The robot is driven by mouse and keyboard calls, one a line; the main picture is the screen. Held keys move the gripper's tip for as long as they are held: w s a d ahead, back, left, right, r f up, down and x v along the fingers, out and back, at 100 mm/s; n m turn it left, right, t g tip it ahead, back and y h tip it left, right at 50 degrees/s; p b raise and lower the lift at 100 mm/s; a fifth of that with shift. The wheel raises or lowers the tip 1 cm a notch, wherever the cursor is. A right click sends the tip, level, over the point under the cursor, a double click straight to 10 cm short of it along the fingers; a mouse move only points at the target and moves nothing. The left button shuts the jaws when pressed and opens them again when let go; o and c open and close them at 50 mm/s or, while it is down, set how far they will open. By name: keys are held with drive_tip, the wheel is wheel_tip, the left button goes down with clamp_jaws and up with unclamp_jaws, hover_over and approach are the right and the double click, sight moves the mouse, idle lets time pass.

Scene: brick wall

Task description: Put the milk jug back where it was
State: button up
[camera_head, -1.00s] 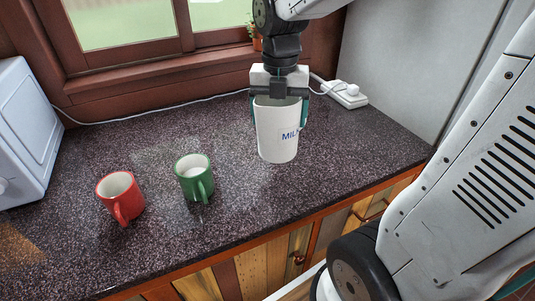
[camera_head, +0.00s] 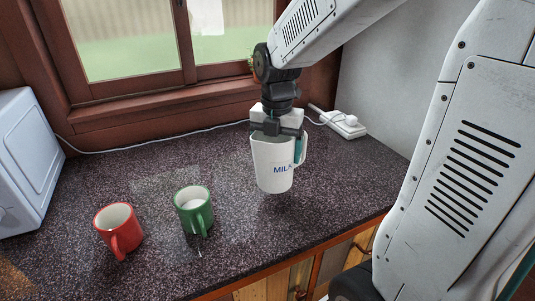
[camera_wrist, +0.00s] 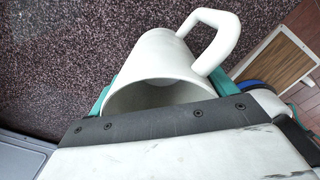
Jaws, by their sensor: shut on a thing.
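I cannot tell whether the jug's base touches the counter. In the wrist view the jug (camera_wrist: 165,58) shows its open mouth and its handle (camera_wrist: 222,40); its inside is partly hidden by my gripper (camera_wrist: 160,95). A green mug (camera_head: 193,211) with white contents and a red mug (camera_head: 118,232) stand to the left.
A power strip (camera_head: 345,124) with a white cable lies behind the jug at the right. A white appliance (camera_head: 22,160) stands at the left. The dark speckled counter (camera_head: 150,190) is clear between the mugs and the window.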

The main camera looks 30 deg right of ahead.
drive_tip(key=w, duration=0.4)
drive_tip(key=shift+d+f, duration=0.25)
drive_tip(key=shift+d, duration=0.05)
drive_tip(key=shift+f, duration=1.65)
drive_tip(key=shift+f, duration=0.2)
drive_tip(key=o, duration=1.2)
drive_tip(key=shift+r, duration=0.15)
